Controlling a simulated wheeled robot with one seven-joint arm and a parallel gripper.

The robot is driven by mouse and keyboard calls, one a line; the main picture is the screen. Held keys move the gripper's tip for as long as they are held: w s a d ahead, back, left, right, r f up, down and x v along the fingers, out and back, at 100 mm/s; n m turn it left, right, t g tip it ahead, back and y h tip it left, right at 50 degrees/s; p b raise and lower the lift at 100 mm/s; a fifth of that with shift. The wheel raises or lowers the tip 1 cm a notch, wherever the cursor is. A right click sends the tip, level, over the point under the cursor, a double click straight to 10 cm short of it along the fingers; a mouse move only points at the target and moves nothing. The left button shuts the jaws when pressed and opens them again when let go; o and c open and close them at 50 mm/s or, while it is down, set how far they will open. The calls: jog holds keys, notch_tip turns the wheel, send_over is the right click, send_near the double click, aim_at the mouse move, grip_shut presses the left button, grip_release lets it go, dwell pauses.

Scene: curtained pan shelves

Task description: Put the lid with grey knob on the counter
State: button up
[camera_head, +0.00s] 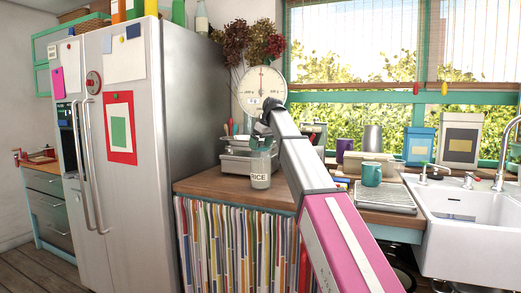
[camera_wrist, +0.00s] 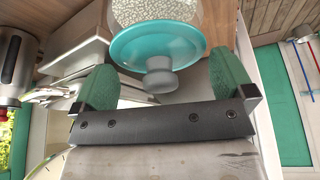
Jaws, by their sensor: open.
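The teal lid (camera_wrist: 140,45) with its grey knob (camera_wrist: 160,76) sits on a glass jar (camera_head: 260,175) labelled RICE, which stands on the wooden counter (camera_head: 205,184). White grains show through the jar in the wrist view. My gripper (camera_wrist: 163,78) is open, with one green-padded finger on each side of the knob. The knob lies between the fingers with a gap on both sides. In the head view my gripper (camera_head: 262,136) is just above the jar and hides most of the lid.
A kitchen scale (camera_head: 238,158) stands right behind the jar, close to my gripper. The fridge (camera_head: 150,120) is at the left. A teal mug (camera_head: 371,175), a drainer (camera_head: 385,197) and the sink (camera_head: 465,205) are at the right. Some bare counter lies left of the jar.

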jog(key=shift+f, duration=0.15)
jog(key=c, duration=0.6)
jog(key=shift+c, duration=0.2)
jog(key=shift+r, duration=0.55)
notch_tip(320, 180, up, 3)
jog(key=shift+w+f, duration=0.15)
jog(key=shift+f, duration=0.05)
jog(key=s+a+r, duration=0.6)
jog(key=s+r, duration=0.1)
jog(key=s, duration=0.3)
jog(key=shift+a+r, duration=0.15)
jog(key=shift+a, duration=0.15)
